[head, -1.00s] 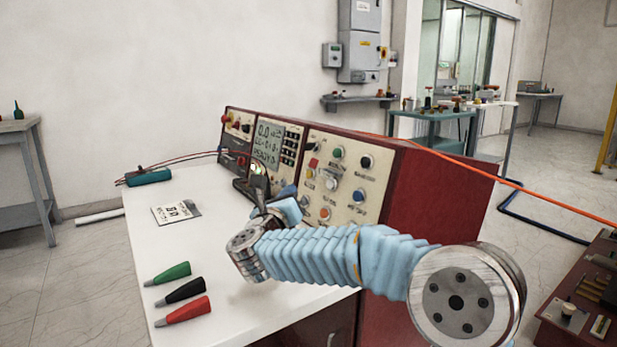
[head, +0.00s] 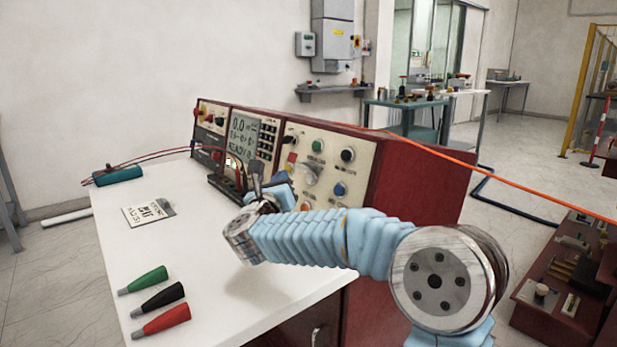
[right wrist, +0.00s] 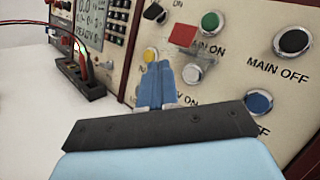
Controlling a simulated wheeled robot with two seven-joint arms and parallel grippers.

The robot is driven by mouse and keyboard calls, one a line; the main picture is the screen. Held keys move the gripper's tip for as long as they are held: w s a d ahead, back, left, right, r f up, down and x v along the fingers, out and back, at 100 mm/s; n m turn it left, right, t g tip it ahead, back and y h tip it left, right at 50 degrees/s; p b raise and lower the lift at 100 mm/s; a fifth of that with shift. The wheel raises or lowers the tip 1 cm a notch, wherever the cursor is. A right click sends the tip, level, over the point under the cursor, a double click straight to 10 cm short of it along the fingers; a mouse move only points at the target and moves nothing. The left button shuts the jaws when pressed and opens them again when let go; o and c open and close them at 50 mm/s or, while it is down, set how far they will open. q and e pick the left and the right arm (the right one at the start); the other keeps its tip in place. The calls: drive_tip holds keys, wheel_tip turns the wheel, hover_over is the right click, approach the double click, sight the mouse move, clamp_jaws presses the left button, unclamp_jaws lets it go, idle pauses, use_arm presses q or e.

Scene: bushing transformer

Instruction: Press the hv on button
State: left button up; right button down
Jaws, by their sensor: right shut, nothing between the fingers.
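The control panel (head: 325,165) carries several round buttons. In the right wrist view a silver-white button (right wrist: 192,73) sits above a label that partly reads "V ON"; its first letters are hidden. The same button (head: 311,175) shows in the head view. The blue button (right wrist: 258,102) is to its right, and the green MAIN ON button (right wrist: 210,20) is above. My right gripper (right wrist: 158,68) is shut and empty, its blue fingertips in front of the panel, left of the silver-white button. I cannot tell whether they touch the panel. My left gripper is out of view.
A red square (right wrist: 183,35) and the black MAIN OFF button (right wrist: 293,40) are close by. A black terminal block with cables (right wrist: 80,78) stands left of the fingers. Green, black and red plugs (head: 160,318) and a card (head: 148,213) lie on the white table (head: 220,285).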

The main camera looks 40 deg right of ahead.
sight(310, 178)
drive_tip(key=shift+w+d+f+b, duration=0.1)
drive_tip(key=shift+d+f+b, duration=0.15)
drive_tip(key=shift+d, duration=0.5)
drive_tip(key=shift+w+d+f+b, duration=0.1)
drive_tip(key=shift+d+b, duration=0.2)
drive_tip(key=shift+d, duration=0.45)
drive_tip(key=shift+d+f+b, duration=0.2)
drive_tip(key=shift+d+b, duration=0.1)
drive_tip(key=shift+d, duration=0.45)
drive_tip(key=shift+d+f+b, duration=0.1)
drive_tip(key=shift+d+b, duration=0.3)
drive_tip(key=shift+b, duration=0.2)
